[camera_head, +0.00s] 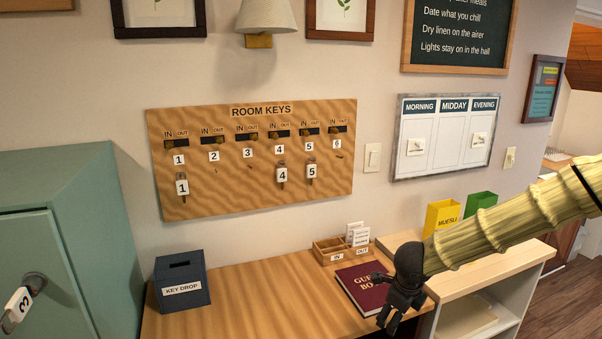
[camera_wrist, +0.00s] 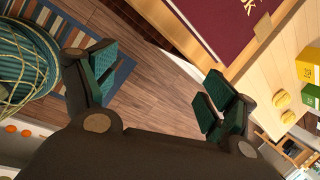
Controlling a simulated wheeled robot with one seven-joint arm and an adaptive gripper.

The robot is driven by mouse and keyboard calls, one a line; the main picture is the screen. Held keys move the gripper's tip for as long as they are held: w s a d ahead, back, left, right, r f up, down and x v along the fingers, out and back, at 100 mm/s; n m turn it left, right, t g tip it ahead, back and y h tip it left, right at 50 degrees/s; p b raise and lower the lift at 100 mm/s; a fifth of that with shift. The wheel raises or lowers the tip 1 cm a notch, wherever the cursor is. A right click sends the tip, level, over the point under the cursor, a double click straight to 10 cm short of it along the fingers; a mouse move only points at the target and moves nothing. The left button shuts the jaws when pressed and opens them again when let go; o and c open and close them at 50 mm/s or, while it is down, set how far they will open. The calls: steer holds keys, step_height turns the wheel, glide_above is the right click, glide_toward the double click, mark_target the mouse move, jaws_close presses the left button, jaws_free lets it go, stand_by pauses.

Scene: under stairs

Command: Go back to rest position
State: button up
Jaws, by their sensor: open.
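My gripper (camera_head: 392,302) is at the lower right of the head view, in front of the dark red guest book (camera_head: 362,287) on the wooden desk. My arm reaches in from the right edge. In the wrist view my gripper (camera_wrist: 155,90) has its two green-padded fingers wide apart. Only floor and part of the desk edge show between them, and it holds nothing. The gripper covers part of the book in the head view.
A key board (camera_head: 250,195) hangs on the wall. A key drop box (camera_head: 182,282), an IN/OUT tray (camera_head: 330,252) and yellow (camera_head: 441,218) and green (camera_head: 481,206) boxes stand below. A green cabinet (camera_head: 80,210) is at left. A round basket (camera_wrist: 22,70) sits near the floor.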

steer(key=s+f+n+h+b, duration=0.1)
steer(key=s+f+n, duration=0.55)
steer(key=f, duration=0.45)
steer(key=s+f+n+h, duration=0.1)
steer(key=s+f+n, duration=0.6)
steer(key=f, duration=0.5)
steer(key=s+f+n+g+y, duration=0.1)
steer(key=s+f+n, duration=0.2)
steer(key=s, duration=0.5)
steer(key=s+a+f+n+g+b, duration=0.1)
steer(key=s+f+n, duration=0.3)
steer(key=s, duration=0.4)
steer(key=s+a+f+n+g+y, duration=0.1)
steer(key=s+f+n, duration=0.2)
steer(key=s, duration=0.6)
steer(key=shift+f+n+g+y+b, duration=0.15)
steer(key=shift+n+g+y+b, duration=0.15)
steer(key=shift+n, duration=0.95)
steer(key=shift+a, duration=0.15)
